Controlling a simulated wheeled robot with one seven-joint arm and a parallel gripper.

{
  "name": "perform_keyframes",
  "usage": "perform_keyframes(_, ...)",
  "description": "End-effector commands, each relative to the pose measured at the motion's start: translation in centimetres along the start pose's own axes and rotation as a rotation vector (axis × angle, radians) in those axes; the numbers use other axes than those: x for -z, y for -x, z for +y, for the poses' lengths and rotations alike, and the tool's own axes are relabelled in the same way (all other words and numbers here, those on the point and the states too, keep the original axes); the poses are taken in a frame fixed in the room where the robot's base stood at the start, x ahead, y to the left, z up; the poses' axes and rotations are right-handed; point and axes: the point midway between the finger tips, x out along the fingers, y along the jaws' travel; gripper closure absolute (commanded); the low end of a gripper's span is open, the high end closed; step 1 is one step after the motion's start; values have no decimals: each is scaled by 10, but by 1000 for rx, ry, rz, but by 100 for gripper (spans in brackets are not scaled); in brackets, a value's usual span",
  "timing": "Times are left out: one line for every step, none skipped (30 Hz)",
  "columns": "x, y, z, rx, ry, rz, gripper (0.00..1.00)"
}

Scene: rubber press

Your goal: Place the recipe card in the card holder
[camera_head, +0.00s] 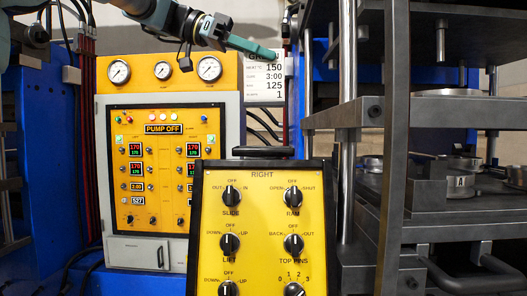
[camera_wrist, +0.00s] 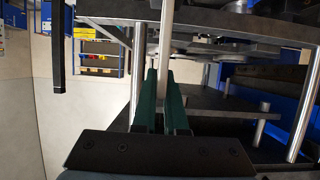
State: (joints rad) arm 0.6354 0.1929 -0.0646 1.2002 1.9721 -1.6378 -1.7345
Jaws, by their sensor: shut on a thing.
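The recipe card (camera_head: 264,85) is a white sheet with a green heading and the figures 150, 3:00, 125 and 1. It hangs upright in the head view, right of the yellow gauge panel. My gripper (camera_head: 268,55) reaches in from the upper left, with its teal fingers across the card's heading; it is shut on the card's top part. In the wrist view the two green fingers (camera_wrist: 162,100) point away from the camera, close together; the card cannot be clearly made out between them. I cannot clearly identify the card holder; a small grey bracket (camera_head: 289,66) shows beside the card's right edge.
A yellow control box marked RIGHT (camera_head: 262,215) stands in front, below the card. The gauge panel (camera_head: 165,190) reading PUMP OFF stands at left. Press plates and steel columns (camera_head: 397,130) fill the right side, close to the card. Press shelves (camera_wrist: 225,110) also lie close to my fingers.

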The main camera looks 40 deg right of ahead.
Motion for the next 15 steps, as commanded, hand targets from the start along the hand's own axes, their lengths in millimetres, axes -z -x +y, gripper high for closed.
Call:
perform_keyframes(7,1,8,3,0,0,100)
perform_keyframes(9,1,11,5,1,0,100)
perform_keyframes(10,0,13,6,4,1,100)
perform_keyframes(9,-1,14,7,6,1,100)
perform_keyframes(6,-2,15,7,7,1,100)
perform_keyframes(1,-4,16,7,9,1,100)
perform_keyframes(-4,-7,17,7,10,1,100)
perform_keyframes(-10,-9,17,6,10,1,100)
perform_keyframes(-16,-12,16,7,10,2,100)
perform_keyframes(-21,-13,16,7,10,2,100)
perform_keyframes(-26,-15,16,7,10,2,100)
perform_keyframes(-30,-17,16,7,9,2,100)
perform_keyframes(-34,-18,16,7,8,2,100)
perform_keyframes(-36,-19,16,8,8,2,100)
perform_keyframes(-38,-20,15,9,7,2,100)
